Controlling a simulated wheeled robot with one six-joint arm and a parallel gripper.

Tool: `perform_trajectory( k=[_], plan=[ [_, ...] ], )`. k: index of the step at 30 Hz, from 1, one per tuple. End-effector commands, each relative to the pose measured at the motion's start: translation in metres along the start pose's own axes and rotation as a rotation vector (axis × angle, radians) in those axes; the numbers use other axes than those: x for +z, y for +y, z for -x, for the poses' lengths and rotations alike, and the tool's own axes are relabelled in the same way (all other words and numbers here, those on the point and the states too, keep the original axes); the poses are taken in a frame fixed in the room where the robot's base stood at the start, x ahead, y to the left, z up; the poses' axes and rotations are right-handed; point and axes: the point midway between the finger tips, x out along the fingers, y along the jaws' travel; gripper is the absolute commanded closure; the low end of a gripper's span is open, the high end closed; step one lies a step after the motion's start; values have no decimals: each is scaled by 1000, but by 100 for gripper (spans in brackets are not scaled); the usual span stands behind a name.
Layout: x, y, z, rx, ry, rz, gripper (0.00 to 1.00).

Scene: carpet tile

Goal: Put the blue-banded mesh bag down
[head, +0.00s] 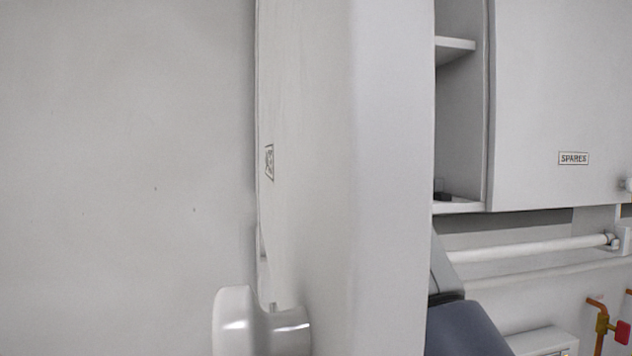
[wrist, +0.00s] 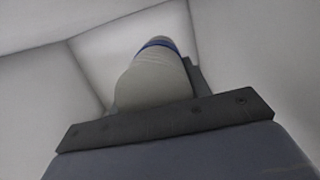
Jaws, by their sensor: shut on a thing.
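The blue-banded mesh bag (wrist: 152,85) is a pale grey, rounded bundle with a blue band (wrist: 158,44) near its far end. It shows in the wrist view only. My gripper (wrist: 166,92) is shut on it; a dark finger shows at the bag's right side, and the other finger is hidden. Pale walls surround the bag, with a brighter white face beyond it. I cannot tell whether the bag touches any surface. In the head view the bag and gripper are hidden behind a large white panel.
The white panel (head: 390,150), seemingly an open cupboard door with a label and pale knob (head: 235,320), fills the head view's middle. Right of it are an open shelf (head: 455,43), a closed door marked SPARES (head: 560,90), a white pipe (head: 530,250) and a red valve (head: 622,332).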

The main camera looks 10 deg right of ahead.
Motion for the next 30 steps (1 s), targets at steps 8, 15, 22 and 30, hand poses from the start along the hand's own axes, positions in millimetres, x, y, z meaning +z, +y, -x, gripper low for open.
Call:
perform_trajectory(
  k=[8,15,22,30],
  plan=[
    [21,0,-3,0,0,-1,81],
    [34,0,-4,0,-1,0,81],
    [54,0,-7,1,0,0,81],
    [57,0,-8,0,1,0,81]
  ],
)
